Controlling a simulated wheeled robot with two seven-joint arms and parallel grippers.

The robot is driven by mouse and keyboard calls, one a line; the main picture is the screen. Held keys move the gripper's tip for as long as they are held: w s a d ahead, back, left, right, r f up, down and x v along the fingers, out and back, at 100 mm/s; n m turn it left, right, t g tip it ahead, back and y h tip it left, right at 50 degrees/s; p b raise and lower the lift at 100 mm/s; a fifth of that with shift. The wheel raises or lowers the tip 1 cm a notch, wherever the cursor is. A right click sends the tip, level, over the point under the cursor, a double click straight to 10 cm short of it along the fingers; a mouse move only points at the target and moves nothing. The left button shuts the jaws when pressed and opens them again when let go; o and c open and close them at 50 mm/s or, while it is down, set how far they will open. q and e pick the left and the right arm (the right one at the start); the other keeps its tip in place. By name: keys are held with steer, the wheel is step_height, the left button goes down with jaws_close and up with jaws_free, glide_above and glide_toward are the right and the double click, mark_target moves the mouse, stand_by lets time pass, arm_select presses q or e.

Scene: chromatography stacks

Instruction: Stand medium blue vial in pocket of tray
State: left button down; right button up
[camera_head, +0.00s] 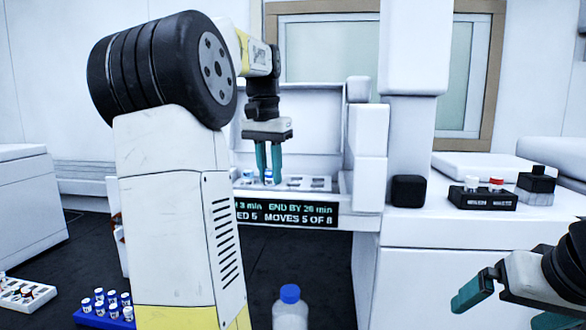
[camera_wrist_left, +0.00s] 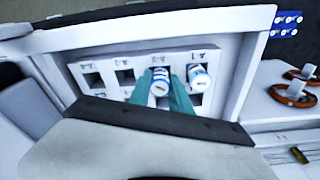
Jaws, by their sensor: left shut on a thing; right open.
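My left gripper (camera_head: 268,181) reaches into the white instrument opening with its teal fingers pointing down. It is shut on a vial with a white cap and blue marking (camera_wrist_left: 160,83), over the upper row of the white tray (camera_wrist_left: 84,66). I cannot tell whether the vial's base is seated in a pocket or just above it. A second similar vial (camera_wrist_left: 199,77) stands in the tray to its right. Several other square pockets are empty. The tray (camera_head: 318,183) also shows in the head view. My right gripper (camera_head: 508,300) is open and empty at the lower right.
A display (camera_head: 288,212) is below the tray. A black holder (camera_head: 482,199) with red-capped and white-capped items and a black block (camera_head: 408,191) sit on the right counter. A blue rack of vials (camera_head: 103,318) and a blue-capped bottle (camera_head: 290,309) are lower down.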

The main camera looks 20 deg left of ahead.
arm_select(q)
steer(key=c, duration=1.1)
jaws_free()
steer(key=shift+o, duration=0.3)
steer(key=o, duration=0.3)
steer(key=shift+r, duration=3.5)
